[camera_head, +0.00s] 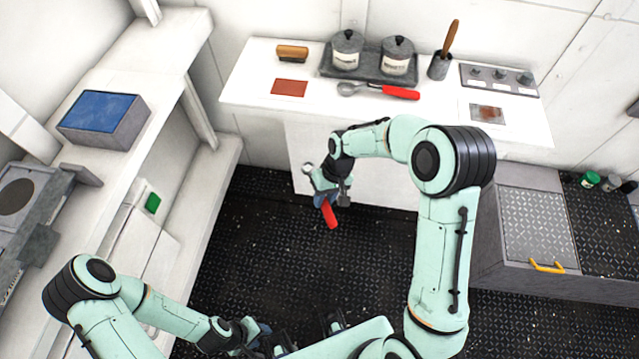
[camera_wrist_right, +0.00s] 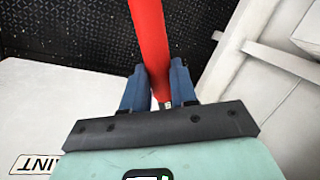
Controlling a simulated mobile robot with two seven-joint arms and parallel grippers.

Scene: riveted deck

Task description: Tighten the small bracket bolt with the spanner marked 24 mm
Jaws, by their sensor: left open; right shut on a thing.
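A spanner with a red handle (camera_head: 329,214) is held in my right gripper (camera_head: 325,187) in front of the white counter, above the dark floor. Its ring-like grey end (camera_head: 308,169) sticks out on the far side of the gripper. In the right wrist view the blue fingers (camera_wrist_right: 158,88) are shut on the red handle (camera_wrist_right: 150,40). A second red-handled tool (camera_head: 400,92) with a grey head lies on the counter. No size marking is readable on either. My left gripper (camera_head: 266,341) is open and low at the bottom edge, partly cut off. I cannot make out the bracket bolt.
The white counter (camera_head: 260,85) carries a tray (camera_head: 370,72) with two lidded pots, a brush (camera_head: 292,53), a holder (camera_head: 439,67) and a knob panel (camera_head: 500,79). A blue-topped box (camera_head: 103,118) stands on the left shelf. A grey chest (camera_head: 535,230) with a yellow handle is right. Floor between is clear.

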